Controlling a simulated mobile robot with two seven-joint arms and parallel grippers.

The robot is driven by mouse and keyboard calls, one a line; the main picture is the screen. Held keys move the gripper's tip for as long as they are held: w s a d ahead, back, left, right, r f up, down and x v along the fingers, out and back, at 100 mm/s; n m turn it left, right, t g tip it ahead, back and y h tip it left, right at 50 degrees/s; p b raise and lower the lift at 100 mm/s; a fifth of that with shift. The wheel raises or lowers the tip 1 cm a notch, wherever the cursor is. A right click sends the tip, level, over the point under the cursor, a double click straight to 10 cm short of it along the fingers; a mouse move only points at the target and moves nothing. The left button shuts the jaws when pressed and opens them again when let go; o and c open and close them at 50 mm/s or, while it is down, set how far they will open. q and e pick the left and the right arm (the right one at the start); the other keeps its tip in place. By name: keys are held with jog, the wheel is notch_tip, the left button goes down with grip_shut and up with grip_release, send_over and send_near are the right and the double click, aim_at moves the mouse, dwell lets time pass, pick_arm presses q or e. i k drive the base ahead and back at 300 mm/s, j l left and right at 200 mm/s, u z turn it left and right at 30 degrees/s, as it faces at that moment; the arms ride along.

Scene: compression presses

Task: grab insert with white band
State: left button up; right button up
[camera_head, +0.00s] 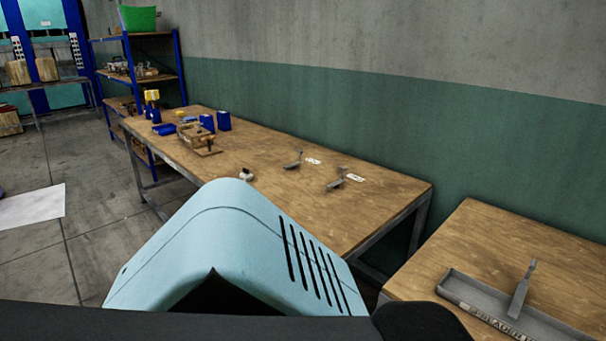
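Two small grey metal pieces stand on the long wooden table, one (293,161) nearer the middle and one (336,181) nearer the right end. A white label (313,161) lies beside the first and another white label (355,178) beside the second. Both pieces are too small to tell whether either is an insert with a white band. A small white and dark object (246,175) sits near the table's front edge, partly unclear. Neither of my grippers shows in the head view.
The long table (385,197) also holds a wooden frame (195,136) and several blue containers (223,121). A second table (480,232) at right bears a grey lettered tray (462,291) and upright grey tool (522,290).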

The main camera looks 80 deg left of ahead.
aim_at(245, 175)
jog(key=u, duration=0.45)
jog(key=i+u, duration=0.1)
jog(key=u, duration=0.8)
jog(key=i+u, duration=0.1)
jog(key=u, duration=0.35)
jog(key=l+u, duration=0.1)
jog(key=u, duration=0.8)
jog(key=l+u, duration=0.15)
jog(key=u, duration=0.3)
jog(key=i+j+z, duration=0.1)
jog(key=z, duration=0.6)
jog(key=i+j+z, duration=0.1)
jog(key=z, duration=0.25)
jog(key=i+j+z, duration=0.1)
jog(key=j+z, duration=0.15)
jog(key=j, duration=0.2)
jog(key=j+z, duration=0.25)
jog(key=j, duration=0.25)
jog(key=i+j+z, duration=0.2)
jog(key=j, duration=0.7)
jog(key=j+z, duration=0.2)
jog(key=j, duration=0.7)
jog(key=k, duration=0.05)
